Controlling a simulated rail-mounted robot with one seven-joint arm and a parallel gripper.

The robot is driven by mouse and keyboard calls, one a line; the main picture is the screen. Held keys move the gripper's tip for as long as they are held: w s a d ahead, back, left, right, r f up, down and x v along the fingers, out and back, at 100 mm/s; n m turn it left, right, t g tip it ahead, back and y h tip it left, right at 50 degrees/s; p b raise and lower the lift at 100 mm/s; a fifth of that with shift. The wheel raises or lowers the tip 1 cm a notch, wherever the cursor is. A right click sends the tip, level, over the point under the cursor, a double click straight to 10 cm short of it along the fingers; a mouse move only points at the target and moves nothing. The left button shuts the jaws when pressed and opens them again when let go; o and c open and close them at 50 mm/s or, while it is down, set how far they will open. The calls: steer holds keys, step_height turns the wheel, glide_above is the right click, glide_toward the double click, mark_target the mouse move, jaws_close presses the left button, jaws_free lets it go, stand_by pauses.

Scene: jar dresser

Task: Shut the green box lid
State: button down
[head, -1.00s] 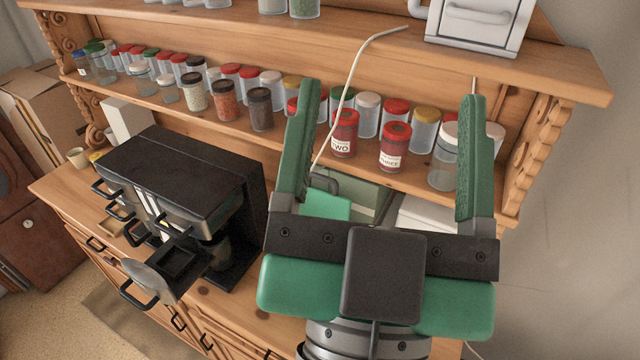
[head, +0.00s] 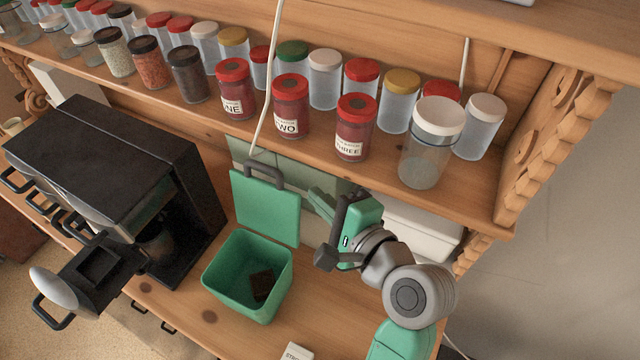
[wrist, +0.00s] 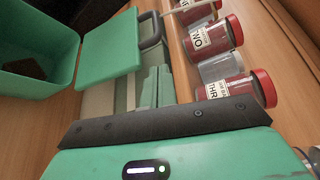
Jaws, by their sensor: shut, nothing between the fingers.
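The green box (head: 247,290) stands open on the dresser's wooden counter with a small dark block (head: 262,283) inside. Its green lid (head: 265,210) stands up at the back of the box, dark handle (head: 265,172) at the top. My gripper (head: 322,200) is shut and empty, just right of the lid and partly hidden by its own body. In the wrist view, the shut green fingers (wrist: 155,80) point towards the gap beside the lid (wrist: 110,45) and its handle. I cannot tell whether they touch it. The box (wrist: 35,75) shows at the left there.
A black coffee machine (head: 110,150) stands left of the box. A shelf above holds several jars, including the red one labelled THREE (head: 355,128). A pale cable (head: 270,80) hangs down behind the lid. A white container (head: 425,225) is behind my arm.

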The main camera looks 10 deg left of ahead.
steer(key=p+x, duration=0.1)
steer(key=x, duration=0.6)
steer(key=shift+w+a, duration=0.3)
steer(key=shift+s, duration=0.15)
